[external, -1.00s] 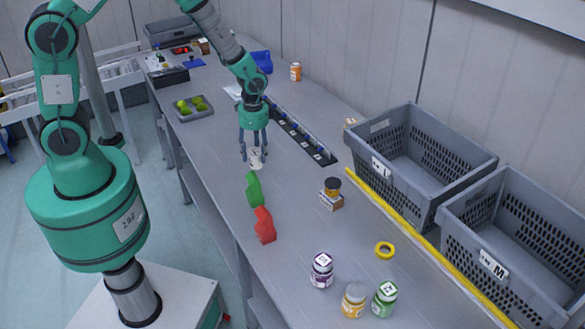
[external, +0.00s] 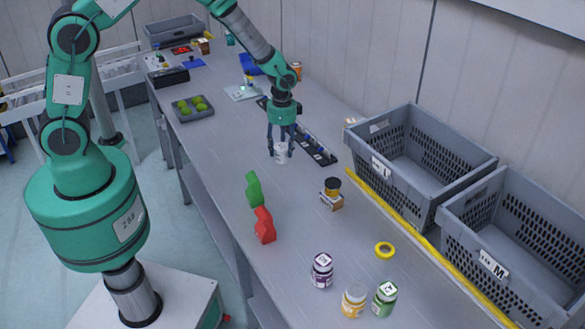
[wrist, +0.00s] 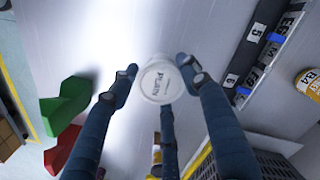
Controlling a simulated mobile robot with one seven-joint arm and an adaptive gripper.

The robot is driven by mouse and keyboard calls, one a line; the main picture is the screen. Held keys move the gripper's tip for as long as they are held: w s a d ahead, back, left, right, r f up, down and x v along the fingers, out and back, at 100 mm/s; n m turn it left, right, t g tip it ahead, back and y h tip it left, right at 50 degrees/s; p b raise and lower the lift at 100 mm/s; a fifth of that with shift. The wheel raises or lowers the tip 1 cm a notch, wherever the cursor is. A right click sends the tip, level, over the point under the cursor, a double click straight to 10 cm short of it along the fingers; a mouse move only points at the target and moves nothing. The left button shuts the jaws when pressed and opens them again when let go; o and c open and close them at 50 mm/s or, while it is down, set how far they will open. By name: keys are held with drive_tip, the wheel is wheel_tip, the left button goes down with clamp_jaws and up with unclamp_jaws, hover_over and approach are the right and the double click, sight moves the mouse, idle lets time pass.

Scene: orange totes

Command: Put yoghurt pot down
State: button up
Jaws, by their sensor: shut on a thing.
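The white yoghurt pot (external: 281,155) is between the dark blue fingers of my gripper (external: 281,148), which point down over the grey bench. My gripper is shut on the pot. In the wrist view, the pot's pale round lid (wrist: 161,83) with printed letters faces the camera, and the fingers (wrist: 157,84) close in around it. The pot looks about upright, at or just above the bench top; I cannot tell if its base touches.
A black slotted strip (external: 317,148) lies just right of the pot. Green (external: 254,189) and red (external: 264,226) blocks stand nearer the front. Bare bench lies around the pot.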

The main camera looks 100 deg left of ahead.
drive_tip(key=w+a, duration=0.2)
drive_tip(key=w, duration=0.1)
drive_tip(key=w+a, duration=0.1)
drive_tip(key=shift+w+a+f, duration=0.25)
drive_tip(key=shift+a, duration=0.15)
drive_tip(key=shift+f, duration=1.8)
drive_tip(key=shift+f, duration=0.15)
drive_tip(key=o, duration=1.3)
wheel_tip(320, 180, up, 12)
drive_tip(key=shift+w+d+r, duration=0.1)
drive_tip(key=shift+w+r, duration=0.05)
drive_tip(key=shift+r, duration=0.05)
